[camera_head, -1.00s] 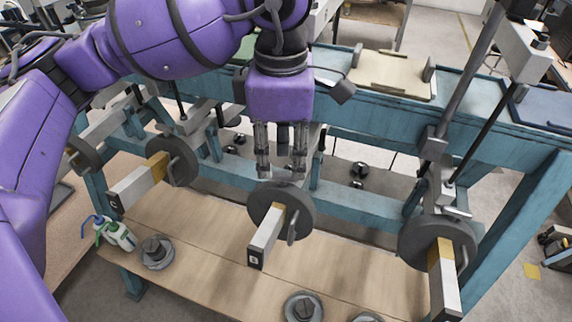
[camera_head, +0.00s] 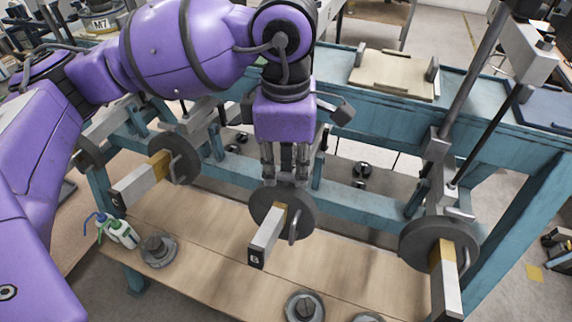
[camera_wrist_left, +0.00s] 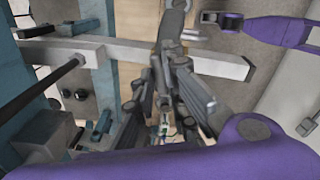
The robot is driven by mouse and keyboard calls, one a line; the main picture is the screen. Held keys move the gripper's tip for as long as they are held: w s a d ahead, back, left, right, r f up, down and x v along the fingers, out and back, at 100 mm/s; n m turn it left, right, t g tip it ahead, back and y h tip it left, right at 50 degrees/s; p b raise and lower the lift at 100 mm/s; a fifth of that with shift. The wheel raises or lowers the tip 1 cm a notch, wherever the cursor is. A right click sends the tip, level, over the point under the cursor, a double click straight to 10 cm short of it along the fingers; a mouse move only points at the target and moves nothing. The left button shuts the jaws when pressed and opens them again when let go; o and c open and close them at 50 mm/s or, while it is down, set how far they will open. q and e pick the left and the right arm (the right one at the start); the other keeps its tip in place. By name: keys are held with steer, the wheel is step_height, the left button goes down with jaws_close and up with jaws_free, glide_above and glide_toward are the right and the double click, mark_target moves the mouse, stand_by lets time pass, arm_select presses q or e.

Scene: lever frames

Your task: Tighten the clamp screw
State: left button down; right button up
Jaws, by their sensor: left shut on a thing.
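The middle lever (camera_head: 266,240), marked B, carries a dark round weight (camera_head: 262,212) with a bent handle (camera_head: 294,226) on its front face. My left gripper (camera_head: 286,178) points down at the top edge of this weight, its fingers drawn close together. In the left wrist view the fingertips (camera_wrist_left: 168,48) close beside the pale lever bar (camera_wrist_left: 215,63). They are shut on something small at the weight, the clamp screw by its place. The fingers hide most of it, and its turn cannot be seen.
A left lever (camera_head: 135,186), marked C, and a right lever (camera_head: 444,280) carry similar weights on the teal frame (camera_head: 372,209). Loose weights (camera_head: 158,250) and a green-white bottle (camera_head: 122,233) stand on the wooden board (camera_head: 200,228). Some bare board lies around the middle lever.

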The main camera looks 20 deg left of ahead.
arm_select(q)
steer(key=shift+w+a+f+m+h+b, duration=0.1)
steer(key=shift+f+m+h+b, duration=0.05)
steer(key=shift+m+b, duration=0.4)
steer(key=shift+f+m+h+b, duration=0.15)
steer(key=shift+m+b, duration=0.25)
steer(key=shift+m, duration=0.25)
steer(key=shift+r+m, duration=0.1)
steer(key=shift+m, duration=0.2)
steer(key=shift+r+b, duration=0.15)
steer(key=shift+b, duration=0.15)
steer(key=shift+r+m, duration=0.1)
steer(key=shift+m, duration=0.2)
steer(key=c, duration=1.8)
jaws_free()
steer(key=shift+c, duration=0.2)
steer(key=shift+o, duration=0.4)
arm_select(e)
steer(key=f, duration=0.1)
steer(key=s+f, duration=0.1)
steer(key=shift+f, duration=0.3)
